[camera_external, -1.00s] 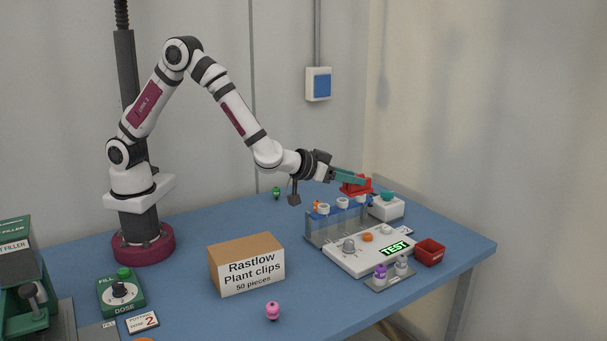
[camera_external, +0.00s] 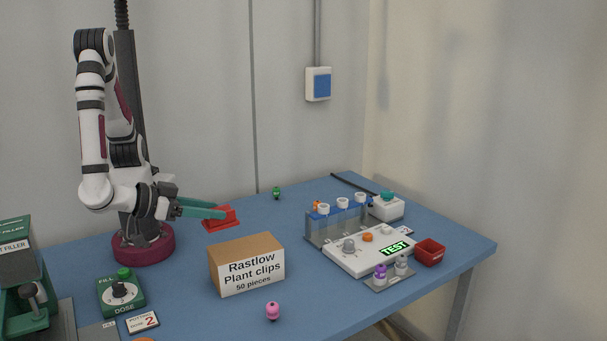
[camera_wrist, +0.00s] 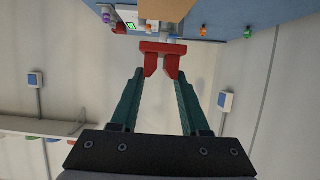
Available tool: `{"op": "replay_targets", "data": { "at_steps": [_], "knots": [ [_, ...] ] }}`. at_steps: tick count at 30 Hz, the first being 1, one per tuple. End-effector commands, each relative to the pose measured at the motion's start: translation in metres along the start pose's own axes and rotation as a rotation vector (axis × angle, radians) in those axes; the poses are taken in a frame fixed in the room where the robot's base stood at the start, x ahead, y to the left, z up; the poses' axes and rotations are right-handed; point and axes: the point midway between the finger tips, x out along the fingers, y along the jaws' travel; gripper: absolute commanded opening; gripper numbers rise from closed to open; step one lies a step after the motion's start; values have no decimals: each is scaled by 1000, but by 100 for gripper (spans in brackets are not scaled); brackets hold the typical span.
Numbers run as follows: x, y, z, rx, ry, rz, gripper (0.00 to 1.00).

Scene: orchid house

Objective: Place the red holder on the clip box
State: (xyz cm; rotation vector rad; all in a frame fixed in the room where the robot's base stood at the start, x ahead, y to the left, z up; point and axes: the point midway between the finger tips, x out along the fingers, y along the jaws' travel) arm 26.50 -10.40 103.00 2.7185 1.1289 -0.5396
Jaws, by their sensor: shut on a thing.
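The red holder (camera_external: 221,218) is held in the teal fingers of my gripper (camera_external: 214,211), which are shut on it. It is in the air, above and behind the clip box, slightly to its left in the external view. The clip box (camera_external: 246,275) is a cardboard box labelled "Rastlow Plant clips 50 pieces", standing on the blue table with a bare top. In the wrist view, the red holder (camera_wrist: 162,48) sits between the tips of my gripper (camera_wrist: 163,72). A tan face of the box (camera_wrist: 168,8) shows at the top edge there.
A tube rack (camera_external: 337,222), a TEST device (camera_external: 370,248) and a red bin (camera_external: 430,252) are at the right. Table behind the box is mostly clear.

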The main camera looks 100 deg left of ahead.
Motion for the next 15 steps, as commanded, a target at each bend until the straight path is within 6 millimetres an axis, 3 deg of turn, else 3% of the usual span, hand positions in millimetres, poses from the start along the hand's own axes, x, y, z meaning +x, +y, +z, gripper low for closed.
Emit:
{"op": "replay_targets", "data": {
  "at_steps": [3,6,15],
  "knots": [
    [38,-2,6,2,0,-7,0],
    [57,-2,8,1,0,-4,0],
    [79,-1,47,2,-2,1,0]
  ]
}}
